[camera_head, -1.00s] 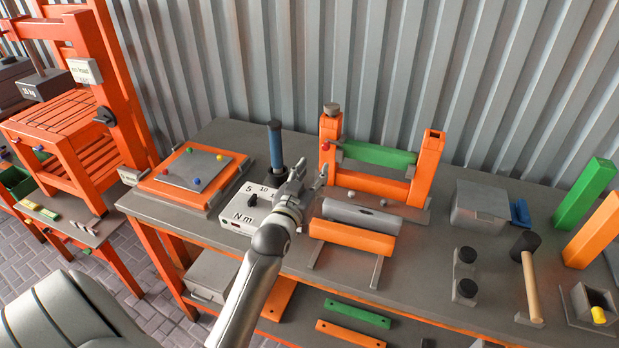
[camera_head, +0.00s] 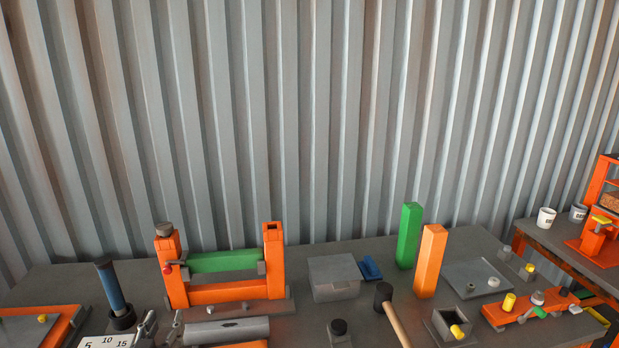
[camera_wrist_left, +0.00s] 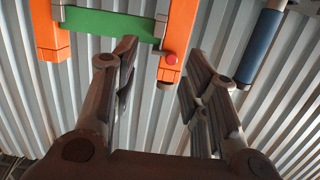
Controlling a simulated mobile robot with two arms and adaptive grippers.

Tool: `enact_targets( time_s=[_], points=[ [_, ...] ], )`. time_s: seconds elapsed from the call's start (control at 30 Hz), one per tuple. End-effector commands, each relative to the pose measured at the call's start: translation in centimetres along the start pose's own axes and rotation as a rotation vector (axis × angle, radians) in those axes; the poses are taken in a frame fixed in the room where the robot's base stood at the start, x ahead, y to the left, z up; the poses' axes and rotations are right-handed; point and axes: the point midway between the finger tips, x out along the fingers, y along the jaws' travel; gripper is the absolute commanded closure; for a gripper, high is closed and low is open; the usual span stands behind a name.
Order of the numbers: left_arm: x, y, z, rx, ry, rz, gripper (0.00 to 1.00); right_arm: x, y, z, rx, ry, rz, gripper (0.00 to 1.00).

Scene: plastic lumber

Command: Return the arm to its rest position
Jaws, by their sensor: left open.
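My left gripper (camera_head: 160,324) shows at the bottom edge of the head view, between the numbered white box (camera_head: 100,342) and the orange frame with a green bar (camera_head: 225,261). Most of its arm is below the picture. In the left wrist view the gripper (camera_wrist_left: 160,58) has its two fingers spread, with nothing between them. Beyond the fingers that view shows the orange frame's green bar (camera_wrist_left: 108,23), a red knob (camera_wrist_left: 171,58) and a blue handle (camera_wrist_left: 262,45). My right gripper is in neither view.
A grey cylinder (camera_head: 226,331) lies just right of my gripper. The blue-handled tool (camera_head: 110,287) stands to its left. Further right on the bench are a grey box (camera_head: 334,279), a mallet (camera_head: 392,312) and upright green (camera_head: 408,235) and orange (camera_head: 430,261) posts.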

Motion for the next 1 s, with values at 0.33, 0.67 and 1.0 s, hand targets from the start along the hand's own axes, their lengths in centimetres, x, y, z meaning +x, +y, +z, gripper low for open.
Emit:
enact_targets(
  time_s=[0.33,0.67,1.0],
  points=[
    [-12.2,6.3,11.4,0.124,-0.565,0.163,0.59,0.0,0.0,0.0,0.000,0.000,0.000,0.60],
    [-24.6,8.1,16.5,0.214,-0.963,0.252,0.59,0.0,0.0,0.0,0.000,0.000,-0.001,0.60],
    [-28.2,8.6,21.1,0.251,-1.128,0.281,0.59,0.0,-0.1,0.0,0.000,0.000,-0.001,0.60]
  ],
)
